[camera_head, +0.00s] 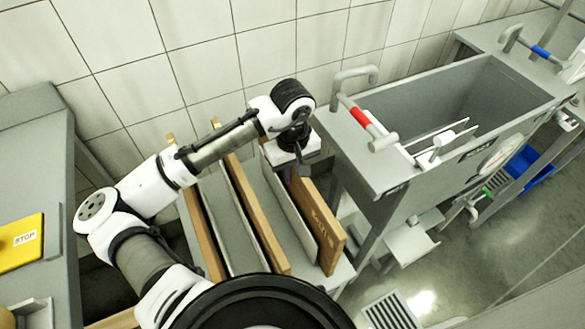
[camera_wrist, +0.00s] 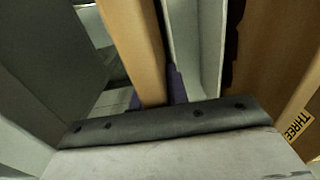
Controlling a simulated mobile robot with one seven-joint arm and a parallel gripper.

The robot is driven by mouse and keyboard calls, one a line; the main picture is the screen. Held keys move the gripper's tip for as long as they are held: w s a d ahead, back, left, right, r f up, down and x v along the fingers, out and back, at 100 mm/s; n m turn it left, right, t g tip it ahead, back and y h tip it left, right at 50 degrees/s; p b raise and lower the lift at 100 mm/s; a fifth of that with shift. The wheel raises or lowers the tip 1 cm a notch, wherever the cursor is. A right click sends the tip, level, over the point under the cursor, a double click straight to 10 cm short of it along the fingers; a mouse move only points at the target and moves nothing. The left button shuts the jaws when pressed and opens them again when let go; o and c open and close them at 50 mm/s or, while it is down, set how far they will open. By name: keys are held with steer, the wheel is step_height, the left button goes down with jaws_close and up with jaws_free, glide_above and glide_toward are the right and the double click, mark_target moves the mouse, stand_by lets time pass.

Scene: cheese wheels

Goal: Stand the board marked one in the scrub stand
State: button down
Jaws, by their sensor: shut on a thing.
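Several wooden boards stand on edge between pale upright dividers in a rack. My gripper (camera_head: 291,177) reaches down at the back of the rightmost wooden board (camera_head: 327,238), whose face carries small lettering that I cannot read. In the wrist view my gripper (camera_wrist: 157,92) is shut on a wooden board (camera_wrist: 134,42), its purple fingers on either side of the edge. No number shows on the held board there. Another board (camera_wrist: 265,65), to the right past a pale divider (camera_wrist: 196,40), bears a THREE label. A white wire stand (camera_head: 437,143), possibly the scrub stand, sits at the sink's near edge.
A deep grey sink unit (camera_head: 392,172) stands right of the rack, with red-handled (camera_head: 357,112) and blue-handled (camera_head: 541,52) fittings on its rim. A grey counter (camera_head: 35,150) at left holds a yellow STOP board (camera_head: 20,245). A tiled wall rises behind.

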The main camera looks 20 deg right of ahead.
steer(key=c, duration=1.3)
jaws_free()
step_height(320, 180, up, 14)
steer(key=shift+f, duration=0.1)
